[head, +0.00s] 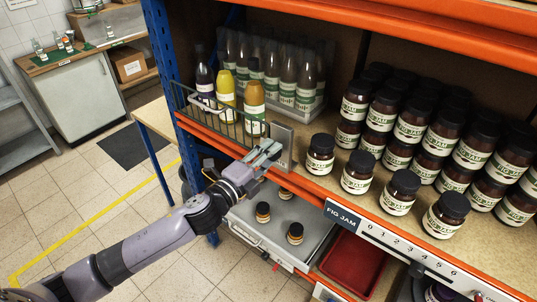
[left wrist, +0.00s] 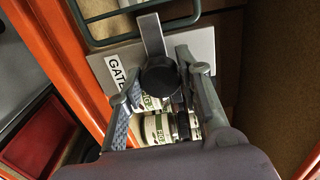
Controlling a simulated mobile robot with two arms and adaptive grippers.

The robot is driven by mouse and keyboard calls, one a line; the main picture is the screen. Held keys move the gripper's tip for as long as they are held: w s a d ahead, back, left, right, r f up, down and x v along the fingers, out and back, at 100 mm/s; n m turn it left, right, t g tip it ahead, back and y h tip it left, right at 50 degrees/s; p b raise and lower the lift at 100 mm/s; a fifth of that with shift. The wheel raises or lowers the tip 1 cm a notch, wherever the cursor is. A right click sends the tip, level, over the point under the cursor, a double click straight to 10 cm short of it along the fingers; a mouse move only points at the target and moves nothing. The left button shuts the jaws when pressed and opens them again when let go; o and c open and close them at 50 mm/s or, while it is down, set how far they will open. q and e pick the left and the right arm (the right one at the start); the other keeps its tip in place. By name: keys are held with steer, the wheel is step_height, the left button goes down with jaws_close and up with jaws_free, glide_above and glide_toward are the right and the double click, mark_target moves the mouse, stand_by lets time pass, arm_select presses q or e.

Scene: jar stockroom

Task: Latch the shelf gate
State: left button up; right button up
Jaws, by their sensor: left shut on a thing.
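The shelf gate (head: 228,119) is a dark wire rail along the front of the upper shelf, before the bottles. Its green-grey wire end shows in the left wrist view (left wrist: 95,40). Beside it is a metal latch plate (head: 281,140) with a GATE label (left wrist: 115,73). A flat metal latch bar (left wrist: 152,36) runs from a black round knob (left wrist: 160,76) up to the gate wire and overlaps it. I cannot tell whether it is hooked. My left gripper (head: 270,152) is shut on the knob; its fingers lie either side. My right gripper is not seen.
Fig jam jars (head: 357,172) stand in rows right of the plate, the nearest close to my gripper. Bottles (head: 254,97) stand behind the gate. Below are a grey tray (head: 310,250) with several small jars and a red tray (head: 352,262). The aisle floor (head: 150,230) is clear.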

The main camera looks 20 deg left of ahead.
arm_select(q)
steer(key=shift+f, duration=0.1)
stand_by(0.4)
steer(key=o, duration=1.2)
steer(key=shift+c, duration=0.2)
steer(key=shift+s, duration=0.1)
steer(key=v, duration=1.2)
